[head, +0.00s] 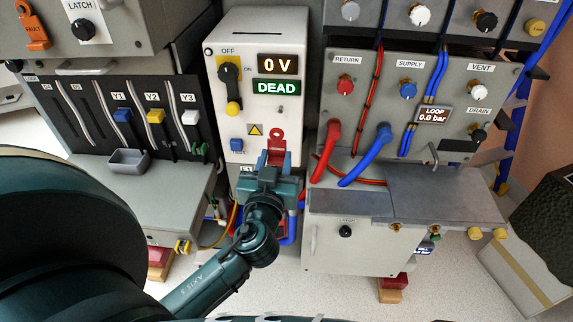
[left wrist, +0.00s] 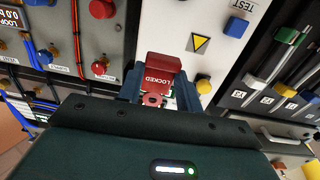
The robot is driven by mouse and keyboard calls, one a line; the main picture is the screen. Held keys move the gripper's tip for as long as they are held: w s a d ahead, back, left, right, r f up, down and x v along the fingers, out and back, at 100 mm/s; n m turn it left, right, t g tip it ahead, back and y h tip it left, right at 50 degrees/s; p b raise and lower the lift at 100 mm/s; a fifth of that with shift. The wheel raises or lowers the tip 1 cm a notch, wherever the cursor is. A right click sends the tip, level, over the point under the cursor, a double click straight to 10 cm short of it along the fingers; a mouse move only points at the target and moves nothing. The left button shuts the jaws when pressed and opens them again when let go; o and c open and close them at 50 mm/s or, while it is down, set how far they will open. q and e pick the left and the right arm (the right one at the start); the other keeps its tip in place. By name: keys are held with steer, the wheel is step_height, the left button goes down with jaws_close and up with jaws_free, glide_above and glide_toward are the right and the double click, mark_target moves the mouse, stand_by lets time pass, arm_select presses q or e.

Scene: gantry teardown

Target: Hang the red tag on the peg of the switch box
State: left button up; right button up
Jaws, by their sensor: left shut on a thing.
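The red tag (head: 276,146) is in my left gripper (head: 272,168), with its holed end up in the head view. In the left wrist view the tag (left wrist: 163,78) reads LOCKED and sits between the two fingers (left wrist: 165,86). The gripper is shut on it, in front of the lower right of the white switch box (head: 293,25). The box has a black rotary switch (head: 229,76) marked OFF and a yellow round end (head: 233,107) below it. My right gripper is not in view.
The box displays 0 V and DEAD (head: 277,87). Red and blue hoses (head: 366,160) stand close right of the gripper. A breaker panel with a small grey tray (head: 129,161) is at left. A grey cabinet (head: 440,195) is at right.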

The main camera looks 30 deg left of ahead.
mark_target(281, 124)
arm_select(q)
steer(key=shift+w+a+f+y, duration=0.1)
steer(key=shift+w+a+y, duration=0.05)
steer(key=shift+w+y, duration=0.2)
steer(key=shift+n, duration=0.3)
steer(key=shift+b, duration=0.35)
steer(key=shift+x, duration=2.8)
steer(key=shift+b+x, duration=0.45)
steer(key=shift+x, duration=0.5)
